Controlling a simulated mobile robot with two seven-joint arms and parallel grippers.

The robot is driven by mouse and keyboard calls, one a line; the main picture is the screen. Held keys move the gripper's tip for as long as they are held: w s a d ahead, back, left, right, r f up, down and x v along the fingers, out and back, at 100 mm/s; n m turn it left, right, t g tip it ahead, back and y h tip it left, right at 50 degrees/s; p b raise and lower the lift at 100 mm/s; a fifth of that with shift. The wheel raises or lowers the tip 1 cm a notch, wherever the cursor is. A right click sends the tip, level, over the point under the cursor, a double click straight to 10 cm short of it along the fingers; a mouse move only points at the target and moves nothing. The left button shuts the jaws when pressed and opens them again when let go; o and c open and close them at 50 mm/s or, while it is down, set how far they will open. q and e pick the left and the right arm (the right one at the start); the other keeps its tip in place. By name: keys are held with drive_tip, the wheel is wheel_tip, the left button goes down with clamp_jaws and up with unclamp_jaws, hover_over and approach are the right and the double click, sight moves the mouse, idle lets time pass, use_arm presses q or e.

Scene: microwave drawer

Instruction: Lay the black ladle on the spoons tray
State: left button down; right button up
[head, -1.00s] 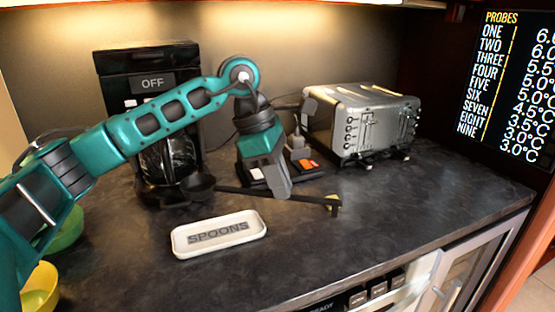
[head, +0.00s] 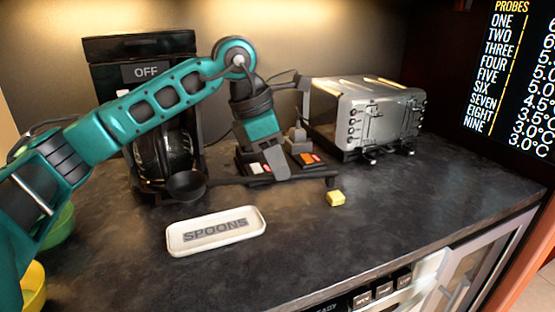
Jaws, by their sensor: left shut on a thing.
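The black ladle (head: 228,181) is held roughly level above the dark counter, its bowl (head: 186,186) at the left in front of the coffee maker and its handle running right. My left gripper (head: 277,168) is shut on the handle, right of its middle. The white spoons tray (head: 216,231), with "SPOONS" lettered inside, lies on the counter below and in front of the bowl. No ladle lies in it. My right gripper is not in view.
A yellow block (head: 336,199) lies under the handle's right end. A coffee maker (head: 145,73) stands behind, a silver toaster (head: 365,108) at the back right. Green (head: 62,228) and yellow (head: 36,287) bowls are at the left.

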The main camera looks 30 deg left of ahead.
sight(273, 181)
use_arm(q)
drive_tip(key=shift+f+b, duration=0.3)
drive_tip(key=shift+f, duration=0.35)
wheel_tip(273, 181, down, 2)
drive_tip(key=shift+f+b, duration=0.15)
drive_tip(key=shift+b, duration=0.7)
drive_tip(key=shift+f+b, duration=0.95)
drive_tip(key=shift+f, duration=0.4)
drive_tip(key=shift+f+b, duration=0.35)
drive_tip(key=shift+f, duration=0.15)
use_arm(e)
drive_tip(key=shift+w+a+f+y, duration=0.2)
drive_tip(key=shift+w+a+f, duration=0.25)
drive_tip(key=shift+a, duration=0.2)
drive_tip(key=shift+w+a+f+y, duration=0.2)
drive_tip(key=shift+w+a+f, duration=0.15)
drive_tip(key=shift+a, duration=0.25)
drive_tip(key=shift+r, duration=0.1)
use_arm(q)
drive_tip(key=c, duration=1)
unclamp_jaws()
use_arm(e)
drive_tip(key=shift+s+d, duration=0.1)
use_arm(q)
drive_tip(key=o, duration=0.5)
